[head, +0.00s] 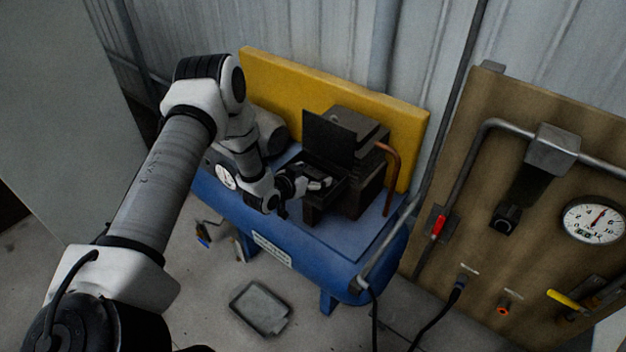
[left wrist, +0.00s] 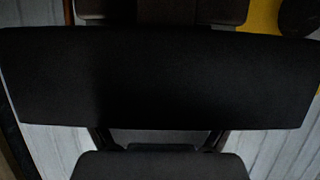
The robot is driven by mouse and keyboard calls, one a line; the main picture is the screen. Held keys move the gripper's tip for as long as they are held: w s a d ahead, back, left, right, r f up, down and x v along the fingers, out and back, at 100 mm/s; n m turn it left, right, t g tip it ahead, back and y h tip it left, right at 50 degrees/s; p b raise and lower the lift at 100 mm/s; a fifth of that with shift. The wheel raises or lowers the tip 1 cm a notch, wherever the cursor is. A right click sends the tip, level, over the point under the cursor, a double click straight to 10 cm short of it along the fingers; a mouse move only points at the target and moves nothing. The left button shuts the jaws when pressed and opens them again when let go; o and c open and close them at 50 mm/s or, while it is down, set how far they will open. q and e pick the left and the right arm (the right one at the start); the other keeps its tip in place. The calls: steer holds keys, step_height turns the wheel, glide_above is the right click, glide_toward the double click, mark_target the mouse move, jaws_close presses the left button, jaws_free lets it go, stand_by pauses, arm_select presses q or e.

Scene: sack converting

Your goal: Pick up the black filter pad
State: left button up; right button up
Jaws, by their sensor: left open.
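A flat black panel (head: 328,138), which looks like the black filter pad, stands tilted upright at the dark housing on the compressor. In the left wrist view a wide black slab (left wrist: 160,80), likely the same panel, fills most of the picture. My left gripper (head: 318,184) is open, just below and in front of the panel in the head view. In the left wrist view its two fingers run up to the slab's lower edge, and their tips are hidden. I cannot tell whether they touch it. My right gripper is not in view.
The dark housing (head: 371,190) sits on the blue compressor tank (head: 290,243), with a copper pipe (head: 394,165) at its right and a yellow panel (head: 405,118) behind. A grey tray-like cover (head: 261,307) lies on the floor. A brown gauge board (head: 490,230) stands at right.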

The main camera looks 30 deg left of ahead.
arm_select(q)
steer(key=shift+a, duration=0.15)
steer(key=c, duration=1.1)
steer(key=shift+c, duration=0.2)
